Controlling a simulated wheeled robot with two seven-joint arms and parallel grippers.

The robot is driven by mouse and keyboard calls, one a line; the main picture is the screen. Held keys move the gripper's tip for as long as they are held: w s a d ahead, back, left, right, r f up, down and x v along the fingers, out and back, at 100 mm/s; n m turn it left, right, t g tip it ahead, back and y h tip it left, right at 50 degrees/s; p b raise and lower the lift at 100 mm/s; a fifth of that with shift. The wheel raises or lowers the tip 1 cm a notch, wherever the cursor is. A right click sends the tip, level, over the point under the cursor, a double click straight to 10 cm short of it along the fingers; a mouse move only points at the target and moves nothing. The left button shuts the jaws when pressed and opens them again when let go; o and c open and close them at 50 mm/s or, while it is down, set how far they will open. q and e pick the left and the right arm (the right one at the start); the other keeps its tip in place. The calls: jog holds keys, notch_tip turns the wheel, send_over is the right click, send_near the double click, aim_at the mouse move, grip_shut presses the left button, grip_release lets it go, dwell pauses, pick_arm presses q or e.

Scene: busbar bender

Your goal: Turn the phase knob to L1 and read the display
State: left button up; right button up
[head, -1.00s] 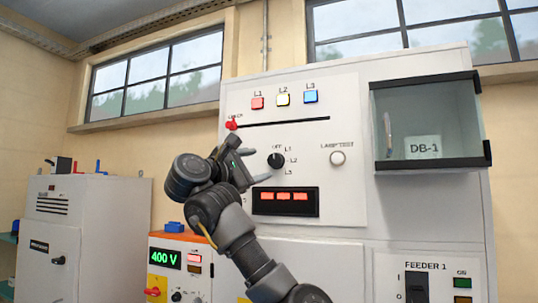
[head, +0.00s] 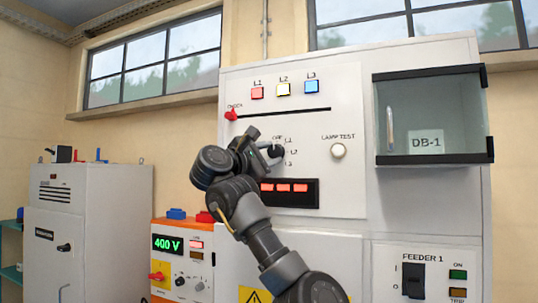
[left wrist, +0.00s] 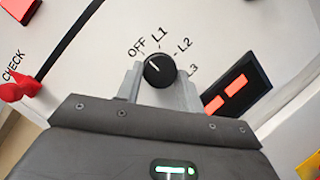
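The black phase knob (head: 277,151) is on the white upper panel. In the left wrist view the knob (left wrist: 160,70) has its white mark pointing up-left to OFF; L1, L2 and L3 follow clockwise. My left gripper (head: 268,152) is at the knob. In the left wrist view its fingers (left wrist: 159,84) lie close against both sides of the knob and look shut on it. The display (head: 290,193) below has three lit red-orange fields, too small to read; it shows partly in the left wrist view (left wrist: 228,95). My right gripper is not in view.
The red CHECK slider (head: 231,115) is left of the knob, and the LAMP TEST button (head: 338,151) is to its right. A glass DB-1 case (head: 432,115) juts out at right. An orange-edged unit (head: 182,258) reading 400 V and a grey cabinet (head: 85,215) stand at left.

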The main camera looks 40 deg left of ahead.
pick_arm(q)
jog(key=shift+c, duration=0.6)
jog(key=shift+a+f+m+b, duration=0.1)
jog(key=shift+f+m+b, duration=0.1)
jog(key=shift+m+b, duration=0.7)
jog(key=shift+r+m+g+h+b, duration=0.1)
jog(key=shift+m+g+h+b, duration=0.5)
jog(key=shift+m+b, duration=0.55)
jog(key=shift+r+m+g+b, duration=0.2)
jog(key=shift+m+g+b, duration=0.35)
jog(key=shift+m, duration=0.6)
jog(key=shift+r+m+g+b, duration=0.15)
jog(key=shift+m+g+b, duration=0.3)
jog(key=shift+m, duration=0.75)
jog(key=o, duration=1)
jog(key=shift+r, duration=0.1)
jog(key=shift+s, duration=0.15)
